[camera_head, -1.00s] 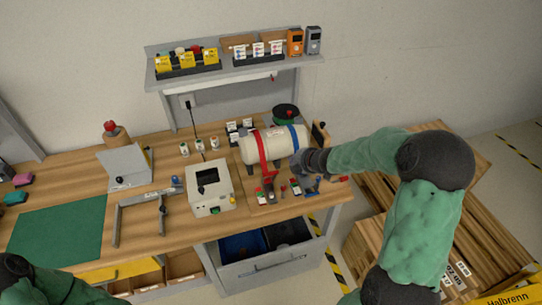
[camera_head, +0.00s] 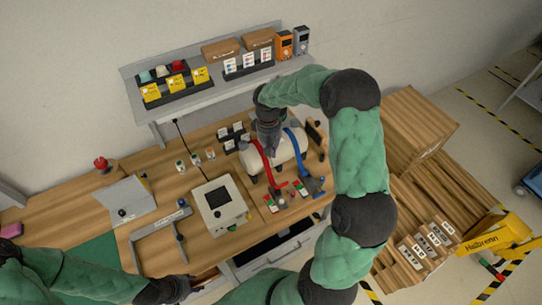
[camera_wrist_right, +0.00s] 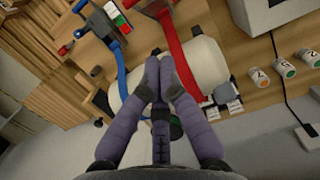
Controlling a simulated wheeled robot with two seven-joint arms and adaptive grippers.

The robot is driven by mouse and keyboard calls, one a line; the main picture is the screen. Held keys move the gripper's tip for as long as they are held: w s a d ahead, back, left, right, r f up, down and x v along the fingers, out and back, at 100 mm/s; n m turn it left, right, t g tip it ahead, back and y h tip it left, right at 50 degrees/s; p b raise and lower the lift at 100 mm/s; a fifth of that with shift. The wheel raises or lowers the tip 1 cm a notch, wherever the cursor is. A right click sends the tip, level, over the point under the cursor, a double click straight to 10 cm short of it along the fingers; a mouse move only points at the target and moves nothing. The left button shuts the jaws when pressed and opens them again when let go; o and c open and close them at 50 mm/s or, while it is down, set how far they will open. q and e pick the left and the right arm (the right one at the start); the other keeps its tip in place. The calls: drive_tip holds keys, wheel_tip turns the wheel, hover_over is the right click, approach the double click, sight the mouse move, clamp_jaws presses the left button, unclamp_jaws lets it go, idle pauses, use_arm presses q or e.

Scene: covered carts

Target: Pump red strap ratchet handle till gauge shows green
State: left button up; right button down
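A white tank (camera_head: 284,150) lies on the bench under a red strap (camera_head: 262,165) and a blue strap (camera_head: 297,148). The red strap's ratchet (camera_head: 278,187) is at its front end; its handle angle is too small to tell. Small red-and-green blocks (camera_head: 271,203) stand beside the strap ends; I cannot read a gauge. My right gripper (camera_head: 268,148) points down at the tank by the red strap. In the wrist view its fingertips (camera_wrist_right: 160,58) are together and empty, between the red strap (camera_wrist_right: 178,50) and blue strap (camera_wrist_right: 121,70). My left gripper (camera_head: 190,284) is at the bench front, its fingers unclear.
A box with a screen (camera_head: 220,206) stands left of the straps. A grey frame (camera_head: 152,238) lies further left. A shelf (camera_head: 212,92) with boxes is behind the tank. Wooden crates (camera_head: 420,125) stand to the right of the bench.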

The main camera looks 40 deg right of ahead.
drive_tip(key=p, duration=0.1)
approach(278, 187)
drive_tip(key=w+d+f, duration=0.1)
drive_tip(key=w+f, duration=0.3)
drive_tip(key=w, duration=0.1)
drive_tip(key=s+f, duration=0.1)
drive_tip(key=s+f+p, duration=0.1)
drive_tip(key=shift+s+d+f, duration=0.15)
drive_tip(key=shift+s+f, duration=0.05)
drive_tip(key=shift+s, duration=0.15)
drive_tip(key=shift+s+f+p, duration=0.3)
drive_tip(key=shift+s+f, duration=0.15)
drive_tip(key=shift+s, duration=0.1)
